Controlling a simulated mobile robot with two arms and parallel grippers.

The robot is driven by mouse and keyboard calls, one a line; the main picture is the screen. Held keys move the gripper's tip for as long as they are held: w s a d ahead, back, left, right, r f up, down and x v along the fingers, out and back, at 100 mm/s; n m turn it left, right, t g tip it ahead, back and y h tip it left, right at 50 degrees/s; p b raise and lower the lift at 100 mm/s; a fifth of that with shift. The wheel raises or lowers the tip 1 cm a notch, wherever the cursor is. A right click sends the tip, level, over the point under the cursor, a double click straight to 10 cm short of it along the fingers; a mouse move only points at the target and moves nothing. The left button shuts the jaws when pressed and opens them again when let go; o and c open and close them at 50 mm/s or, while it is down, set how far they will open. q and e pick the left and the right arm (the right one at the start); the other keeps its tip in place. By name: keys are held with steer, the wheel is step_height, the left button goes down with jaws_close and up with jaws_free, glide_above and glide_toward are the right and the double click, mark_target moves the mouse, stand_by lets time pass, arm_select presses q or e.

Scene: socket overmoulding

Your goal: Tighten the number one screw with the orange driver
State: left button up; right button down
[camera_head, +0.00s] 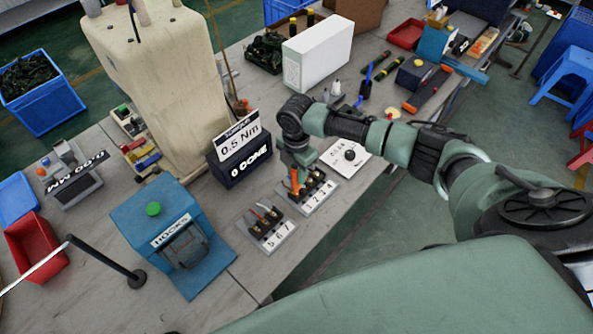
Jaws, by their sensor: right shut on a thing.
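My right gripper (297,160) points down over the near part of the table and is shut on the orange driver (294,183). Only part of the driver shows below the gripper. Its lower end is at the left end of the terminal block labelled 1 2 3 4 (320,198), near the number 1. The number one screw is too small and covered to make out, and I cannot tell whether the driver tip touches it. A second block labelled 5 6 7 (280,238) lies to the lower left. My left gripper is out of view.
A display (240,140) reading 0.5 Nm and 0 DONE stands left of the gripper. A blue HOOKS box (150,207) stands further left. A white card with a black knob (338,165) lies just right. A white box (317,55) and loose tools are behind. The table's edge is close in front.

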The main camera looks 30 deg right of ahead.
steer(key=shift+f, duration=0.2)
steer(key=shift+f+p, duration=0.1)
steer(key=shift+p, duration=0.2)
stand_by(1.3)
stand_by(0.4)
step_height(320, 180, up, 5)
steer(key=p, duration=0.5)
stand_by(0.4)
